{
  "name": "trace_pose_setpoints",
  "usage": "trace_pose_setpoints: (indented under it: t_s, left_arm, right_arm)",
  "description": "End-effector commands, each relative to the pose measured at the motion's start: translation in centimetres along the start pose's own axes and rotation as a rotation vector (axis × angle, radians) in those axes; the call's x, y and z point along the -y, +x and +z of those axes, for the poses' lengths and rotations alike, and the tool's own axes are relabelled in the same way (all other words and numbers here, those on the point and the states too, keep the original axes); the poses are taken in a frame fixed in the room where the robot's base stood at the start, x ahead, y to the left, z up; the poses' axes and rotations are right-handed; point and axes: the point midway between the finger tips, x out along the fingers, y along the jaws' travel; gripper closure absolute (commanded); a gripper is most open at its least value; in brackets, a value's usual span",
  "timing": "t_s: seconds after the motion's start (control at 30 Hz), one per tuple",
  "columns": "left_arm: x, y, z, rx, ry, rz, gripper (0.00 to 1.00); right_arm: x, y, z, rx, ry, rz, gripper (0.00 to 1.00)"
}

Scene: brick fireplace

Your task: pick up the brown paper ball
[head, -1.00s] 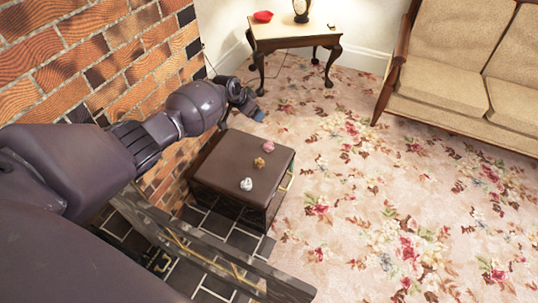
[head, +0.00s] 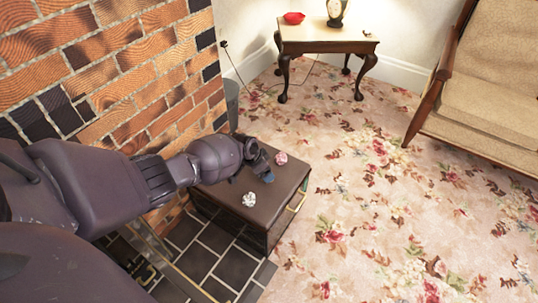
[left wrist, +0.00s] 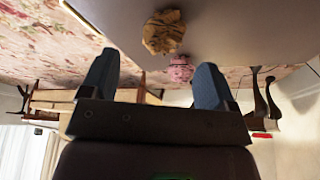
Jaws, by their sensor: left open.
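The brown paper ball (left wrist: 163,32) is a crumpled tan-brown lump on the dark box top, near the top of the left wrist view. In the head view it is hidden behind my left gripper (head: 262,168). In the left wrist view my left gripper (left wrist: 155,72) is open, with two blue-grey fingers spread apart and nothing held. The brown ball lies ahead of the fingertips, not clasped. My right gripper is not in view.
On the same dark box (head: 285,190) lie a pink paper ball (head: 281,158) and a white one (head: 249,199). A brick wall (head: 110,70) stands left. A side table (head: 325,36) and a sofa (head: 490,85) are farther back. Flowered carpet on the right is clear.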

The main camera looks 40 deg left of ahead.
Motion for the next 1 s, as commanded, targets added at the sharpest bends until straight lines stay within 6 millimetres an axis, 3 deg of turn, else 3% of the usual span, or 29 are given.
trace_pose_setpoints:
  t_s: [0.4,0.8,1.0]
  left_arm:
    - [0.2,4.7,0.9,0.006,-0.002,0.002,0.19]
    - [0.4,5.1,0.3,-0.002,0.0,-0.002,0.19]
    - [0.4,5.1,0.4,-0.002,0.0,-0.002,0.48]
  right_arm:
    - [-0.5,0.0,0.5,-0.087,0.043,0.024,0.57]
    - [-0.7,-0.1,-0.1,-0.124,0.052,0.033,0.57]
    - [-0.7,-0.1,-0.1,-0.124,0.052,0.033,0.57]
